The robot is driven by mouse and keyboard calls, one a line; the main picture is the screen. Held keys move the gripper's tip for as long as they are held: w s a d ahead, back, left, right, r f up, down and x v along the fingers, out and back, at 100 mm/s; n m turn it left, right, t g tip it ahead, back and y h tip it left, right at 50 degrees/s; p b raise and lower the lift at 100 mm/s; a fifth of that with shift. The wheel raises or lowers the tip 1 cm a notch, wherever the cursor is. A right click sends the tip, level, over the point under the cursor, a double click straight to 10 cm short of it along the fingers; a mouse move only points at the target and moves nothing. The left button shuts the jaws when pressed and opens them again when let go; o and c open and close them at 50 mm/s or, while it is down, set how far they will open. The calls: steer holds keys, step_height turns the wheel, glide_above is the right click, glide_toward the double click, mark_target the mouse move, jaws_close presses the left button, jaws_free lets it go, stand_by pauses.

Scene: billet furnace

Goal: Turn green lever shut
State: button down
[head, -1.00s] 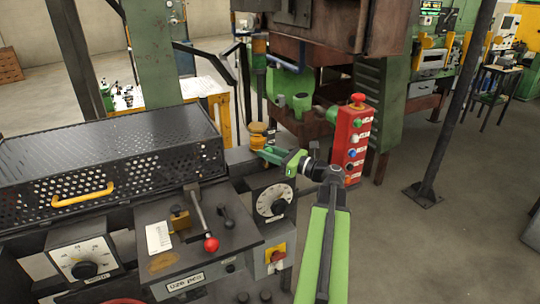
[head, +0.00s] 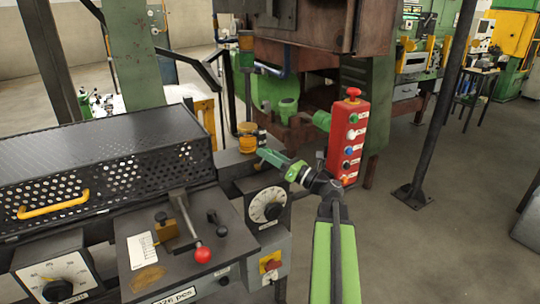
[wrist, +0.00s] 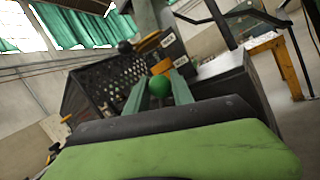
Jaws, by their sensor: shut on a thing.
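The green lever shows only as a round green knob (wrist: 160,86) in the wrist view. It sits between the two green fingers of my gripper (wrist: 158,84), which are shut on it. The lever's shaft is hidden in that view. In the head view my gripper (head: 267,157) reaches in from the right, just right of and below a yellow cylindrical fitting (head: 247,138) at the machine's back edge. The knob cannot be made out there.
A perforated black guard (head: 100,165) covers the machine at left. A red-knobbed lever (head: 202,254) stands on the front panel. A red button box (head: 348,140) stands close behind my arm. A dark post (head: 440,110) rises at right; the floor around it is clear.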

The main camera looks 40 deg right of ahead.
steer(key=shift+a, duration=0.1)
steer(key=c, duration=1.1)
jaws_free()
steer(key=shift+s+a+r, duration=0.1)
steer(key=shift+s+r, duration=0.05)
